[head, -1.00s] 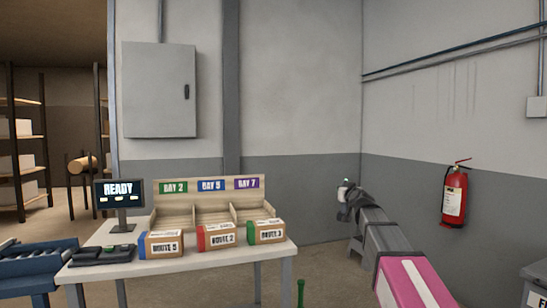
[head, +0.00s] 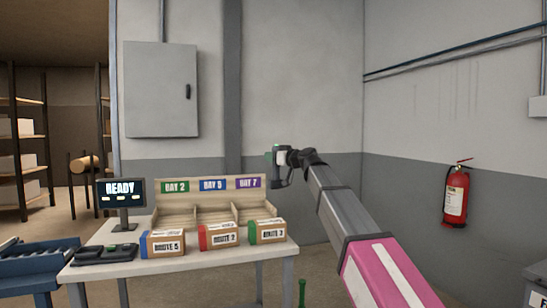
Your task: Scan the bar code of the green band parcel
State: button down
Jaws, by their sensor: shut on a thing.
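The green band parcel (head: 272,232) is a brown box with a green band at its left end and a white label on its front. It stands at the right end of the white table (head: 190,263). My gripper (head: 282,160) is up in the air above and behind the parcel in the picture, clear of it. It is shut on a small dark and white device with a bit of green, which looks like a hand scanner (head: 276,178). Fine details of the grip are too small to tell. The screen (head: 120,189) at the left reads READY.
A blue band parcel (head: 164,243) and a red band parcel (head: 222,236) stand left of it. Behind them is a wooden sorter (head: 210,190) marked BAY 2, BAY 5 and BAY 7. A dark flat unit (head: 105,255) lies at the table's left. A fire extinguisher (head: 456,195) hangs right.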

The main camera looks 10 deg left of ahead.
aim_at(273, 172)
jog(key=shift+f, duration=3.2)
